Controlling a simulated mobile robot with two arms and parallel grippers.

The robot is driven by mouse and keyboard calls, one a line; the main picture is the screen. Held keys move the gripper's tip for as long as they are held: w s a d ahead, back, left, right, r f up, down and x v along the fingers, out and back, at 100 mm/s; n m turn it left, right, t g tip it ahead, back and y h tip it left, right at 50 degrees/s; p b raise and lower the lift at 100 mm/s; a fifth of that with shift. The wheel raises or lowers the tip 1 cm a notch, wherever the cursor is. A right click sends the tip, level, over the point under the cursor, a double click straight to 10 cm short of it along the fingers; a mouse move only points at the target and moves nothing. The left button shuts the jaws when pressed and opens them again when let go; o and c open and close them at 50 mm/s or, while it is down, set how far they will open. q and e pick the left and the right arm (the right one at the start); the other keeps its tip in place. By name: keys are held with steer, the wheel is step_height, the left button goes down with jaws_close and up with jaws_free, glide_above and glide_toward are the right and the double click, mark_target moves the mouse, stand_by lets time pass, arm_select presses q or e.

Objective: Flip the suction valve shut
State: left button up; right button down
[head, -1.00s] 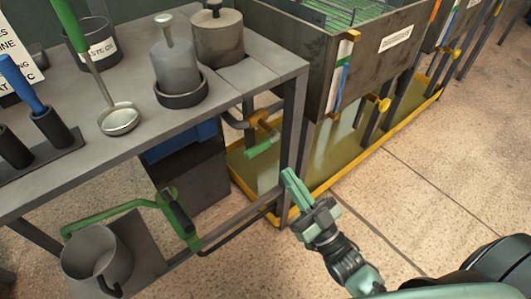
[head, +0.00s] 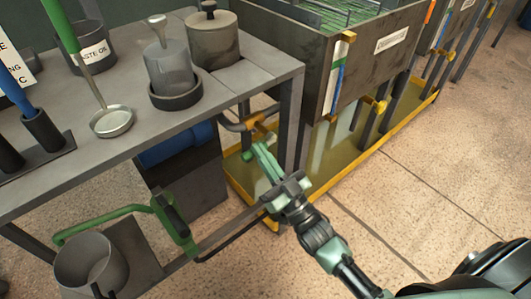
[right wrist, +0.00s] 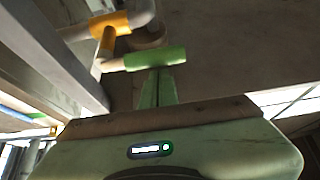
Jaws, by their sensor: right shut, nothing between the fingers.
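The suction valve has an orange body (head: 258,122) on a grey pipe under the bench, beside the front right leg. Its green lever (right wrist: 155,59) sticks out sideways from the orange body (right wrist: 108,27) in the right wrist view. In the head view only the lever's end (head: 247,155) shows past my fingers. My right gripper (head: 260,148) is shut and empty, its fingers reaching in past the bench leg. In the right wrist view its fingertips (right wrist: 156,76) are at the lever's near side; I cannot tell if they touch it. My left gripper is not in view.
The bench leg (head: 289,120) stands close to my right gripper. A yellow-rimmed drip tray (head: 330,178) lies beyond it, under a grey tank (head: 312,62). A green-handled pump (head: 175,220) and a grey bucket (head: 90,265) are at lower left. Floor at right is clear.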

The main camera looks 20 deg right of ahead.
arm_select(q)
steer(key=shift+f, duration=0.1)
arm_select(e)
steer(key=shift+f, duration=0.25)
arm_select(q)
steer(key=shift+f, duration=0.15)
arm_select(e)
steer(key=shift+f+n+g+y, duration=0.35)
steer(key=shift+n+y, duration=0.25)
steer(key=shift+n, duration=0.3)
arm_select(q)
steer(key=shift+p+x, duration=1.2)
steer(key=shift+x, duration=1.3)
arm_select(e)
steer(key=w+d+f+n+g+y, duration=0.1)
steer(key=n+g, duration=0.4)
steer(key=n, duration=0.6)
steer(key=w+d+f+n+g+y, duration=0.1)
steer(key=d+f+n+g+y, duration=0.2)
steer(key=n, duration=0.8)
steer(key=shift+d+f+n+g, duration=0.4)
steer(key=shift+d+f+g, duration=0.25)
steer(key=shift+f+g, duration=0.85)
steer(key=shift+f, duration=0.1)
